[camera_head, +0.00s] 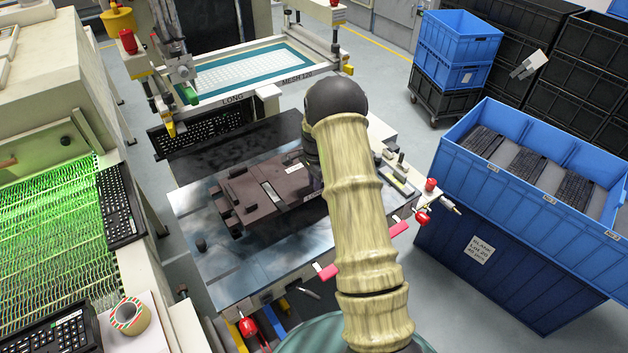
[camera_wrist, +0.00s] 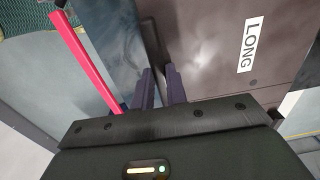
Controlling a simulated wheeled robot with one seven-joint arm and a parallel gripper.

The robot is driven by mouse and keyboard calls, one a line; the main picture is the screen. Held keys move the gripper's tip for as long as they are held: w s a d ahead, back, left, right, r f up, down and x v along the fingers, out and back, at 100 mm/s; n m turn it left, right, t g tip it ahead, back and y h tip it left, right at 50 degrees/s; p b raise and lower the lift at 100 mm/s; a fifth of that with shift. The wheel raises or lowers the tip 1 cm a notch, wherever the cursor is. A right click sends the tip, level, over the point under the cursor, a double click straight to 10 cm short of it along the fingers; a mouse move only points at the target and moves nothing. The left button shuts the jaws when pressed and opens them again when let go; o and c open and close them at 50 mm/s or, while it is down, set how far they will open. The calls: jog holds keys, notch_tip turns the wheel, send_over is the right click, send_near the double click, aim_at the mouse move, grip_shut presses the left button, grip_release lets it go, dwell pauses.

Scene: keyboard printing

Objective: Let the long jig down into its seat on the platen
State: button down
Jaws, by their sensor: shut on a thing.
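The long jig (camera_head: 262,192) is a brown-grey plate with dark blocks along its left and near sides, and it lies over the shiny platen (camera_head: 225,270). In the wrist view the jig (camera_wrist: 215,75) carries a white label reading LONG. My gripper (camera_wrist: 160,82) is shut on the jig at its edge, with two dark fingers close together. In the head view my arm hides the fingers and the jig's right end. The jig looks roughly level, slightly turned against the platen; whether a gap remains beneath it I cannot tell.
A black knob (camera_head: 201,245) stands on the platen's left part. A screen frame (camera_head: 240,75) marked LONG stands behind. A blue crate (camera_head: 470,190) of keyboards is at right, and a green-lit conveyor (camera_head: 50,230) at left.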

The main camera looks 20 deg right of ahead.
aim_at(315, 196)
jog(key=shift+f+b, duration=1.5)
jog(key=shift+f, duration=1)
jog(key=shift+f+b, duration=1.25)
jog(key=shift+f, duration=0.75)
dwell(2.2)
jog(key=c, duration=1.4)
grip_release()
jog(key=shift+o, duration=0.4)
jog(key=shift+s+f, duration=0.1)
jog(key=shift+r+p, duration=2.1)
jog(key=shift+r, duration=1.45)
